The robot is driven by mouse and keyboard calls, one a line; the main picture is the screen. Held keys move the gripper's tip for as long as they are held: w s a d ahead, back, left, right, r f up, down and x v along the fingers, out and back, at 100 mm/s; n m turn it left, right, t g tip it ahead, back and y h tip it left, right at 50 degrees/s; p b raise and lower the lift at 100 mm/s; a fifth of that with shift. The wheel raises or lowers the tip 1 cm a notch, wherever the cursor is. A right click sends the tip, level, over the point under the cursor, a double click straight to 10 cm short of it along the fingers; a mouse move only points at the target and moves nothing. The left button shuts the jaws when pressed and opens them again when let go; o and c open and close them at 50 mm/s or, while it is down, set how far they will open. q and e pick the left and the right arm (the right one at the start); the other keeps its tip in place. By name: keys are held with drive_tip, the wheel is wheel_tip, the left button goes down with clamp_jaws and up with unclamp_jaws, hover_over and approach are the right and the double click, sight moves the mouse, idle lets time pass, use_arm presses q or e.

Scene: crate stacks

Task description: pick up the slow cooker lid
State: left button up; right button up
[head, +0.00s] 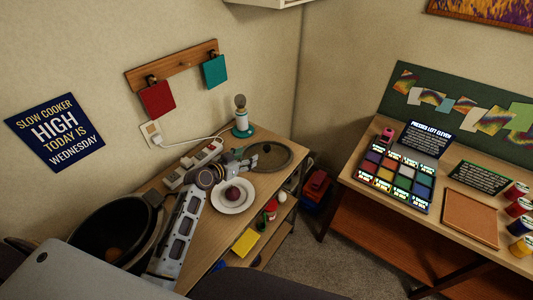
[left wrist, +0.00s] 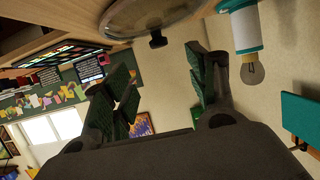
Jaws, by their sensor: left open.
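The slow cooker lid (head: 278,152) is a round glass disc with a dark rim and a black knob. It lies on the wooden table near its far right end. In the left wrist view, which looks upside down, the lid (left wrist: 125,14) is at the top with its knob (left wrist: 158,41) pointing down. My left gripper (head: 247,160) is open and empty at the lid's left side. Its fingers (left wrist: 163,80) stand apart in the wrist view, with the knob between and beyond them, not touched. The black slow cooker pot (head: 88,216) stands open at the table's near left.
A white plate with a dark red onion-like item (head: 233,194) sits close below my left gripper. A teal-based bulb lamp (head: 242,122) stands just behind it. A power strip (head: 194,163) lies along the wall. A second table (head: 372,176) is at right.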

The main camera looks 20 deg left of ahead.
use_arm(q)
drive_tip(key=shift+s+d+r, duration=0.1)
drive_tip(key=shift+s, duration=0.05)
drive_tip(key=b, duration=0.3)
approach(266, 147)
drive_tip(key=shift+x, duration=1.9)
drive_tip(key=shift+b+x, duration=1.25)
drive_tip(key=shift+x, duration=1.5)
